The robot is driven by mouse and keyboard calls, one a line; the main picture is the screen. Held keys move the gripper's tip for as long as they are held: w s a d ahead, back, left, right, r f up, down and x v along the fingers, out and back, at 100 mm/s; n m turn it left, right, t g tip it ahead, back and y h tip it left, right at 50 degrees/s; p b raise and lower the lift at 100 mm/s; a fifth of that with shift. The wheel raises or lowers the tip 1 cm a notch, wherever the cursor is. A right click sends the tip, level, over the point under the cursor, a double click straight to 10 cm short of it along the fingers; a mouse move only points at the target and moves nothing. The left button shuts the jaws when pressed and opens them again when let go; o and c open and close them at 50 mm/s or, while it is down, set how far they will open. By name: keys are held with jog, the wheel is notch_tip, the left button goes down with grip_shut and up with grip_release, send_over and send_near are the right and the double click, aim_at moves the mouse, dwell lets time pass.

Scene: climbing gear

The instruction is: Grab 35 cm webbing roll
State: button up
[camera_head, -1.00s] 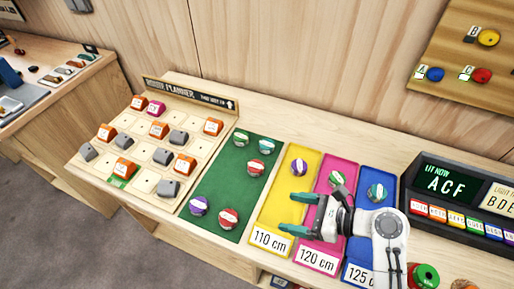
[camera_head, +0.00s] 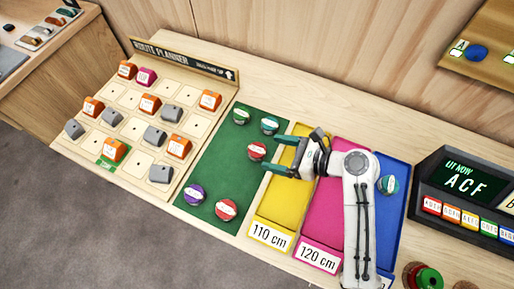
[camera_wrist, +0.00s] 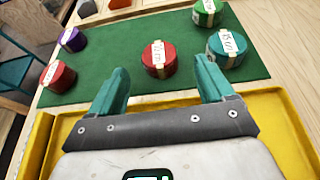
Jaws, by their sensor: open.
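Several short webbing rolls lie on the green mat (camera_head: 211,165): a green one (camera_head: 241,116), a teal one (camera_head: 270,125), a red one (camera_head: 257,151), a purple one (camera_head: 194,194) and another red one (camera_head: 226,210). Their white labels are too small to read surely, so I cannot tell which is 35 cm. My gripper (camera_head: 273,154) is open and empty by the mat's right edge. In the wrist view the middle red roll (camera_wrist: 159,62) stands ahead, between the lines of the fingertips and apart from them. The teal roll (camera_wrist: 232,52) is beyond the right finger.
The yellow (camera_head: 277,215), pink (camera_head: 322,217) and blue (camera_head: 389,225) trays lie right of the mat, partly under my arm. A teal roll (camera_head: 388,185) is on the blue tray. The route planner board (camera_head: 130,120) stands left; the display box (camera_head: 465,190) is right.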

aim_at(262, 151)
jog(key=x, duration=0.5)
jog(key=shift+f, duration=0.2)
jog(key=c, duration=1.1)
